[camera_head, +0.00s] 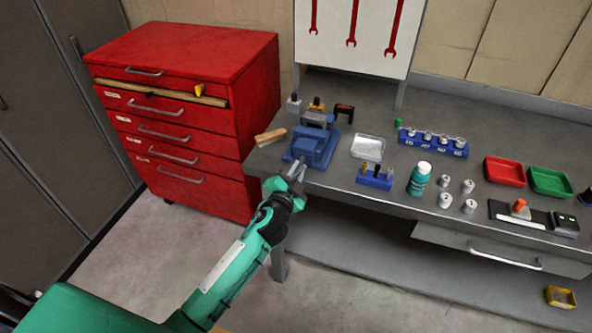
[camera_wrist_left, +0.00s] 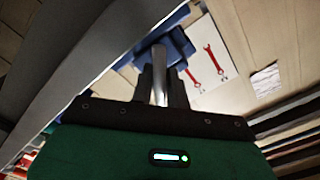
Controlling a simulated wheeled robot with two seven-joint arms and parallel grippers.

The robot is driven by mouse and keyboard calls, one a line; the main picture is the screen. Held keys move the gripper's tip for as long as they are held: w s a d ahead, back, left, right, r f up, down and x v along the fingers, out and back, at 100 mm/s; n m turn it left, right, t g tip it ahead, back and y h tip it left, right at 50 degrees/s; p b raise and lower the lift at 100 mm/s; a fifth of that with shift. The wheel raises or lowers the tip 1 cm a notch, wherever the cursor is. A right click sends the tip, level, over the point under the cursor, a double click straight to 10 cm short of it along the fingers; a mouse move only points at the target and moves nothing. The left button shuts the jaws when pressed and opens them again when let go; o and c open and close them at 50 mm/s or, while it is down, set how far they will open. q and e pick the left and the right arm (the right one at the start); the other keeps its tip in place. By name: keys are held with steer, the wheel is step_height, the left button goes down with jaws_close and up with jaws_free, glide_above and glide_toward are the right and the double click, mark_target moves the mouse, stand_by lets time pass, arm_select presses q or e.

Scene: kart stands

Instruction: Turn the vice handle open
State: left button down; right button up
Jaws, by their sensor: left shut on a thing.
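A blue vice (camera_head: 314,146) is at the left end of the grey workbench in the head view. Its metal handle points toward me at the front. My left gripper (camera_head: 293,176) is at the front of the vice, level with the handle. In the left wrist view the gripper (camera_wrist_left: 162,90) is shut on the metal vice handle (camera_wrist_left: 159,70), which runs between its dark fingers. The blue vice body (camera_wrist_left: 175,42) shows behind it. The exact handle angle is hard to tell. My right gripper is in neither view.
A red drawer cabinet (camera_head: 190,110) stands left of the bench (camera_head: 335,181). A wooden-handled brush (camera_head: 270,137), a clear tray (camera_head: 368,147), a blue holder (camera_head: 375,180) and a green bottle (camera_head: 419,179) lie near the vice.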

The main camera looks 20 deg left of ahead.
arm_select(q)
steer(key=m+p, duration=0.1)
steer(key=m, duration=0.4)
steer(key=shift+m, duration=0.4)
steer(key=m+p, duration=0.1)
steer(key=m, duration=0.3)
steer(key=shift+m, duration=0.3)
steer(key=c, duration=1.4)
jaws_free()
steer(key=shift+o, duration=0.2)
steer(key=s+b, duration=0.3)
steer(key=s, duration=1)
steer(key=shift+s+a, duration=0.2)
steer(key=shift+s, duration=0.2)
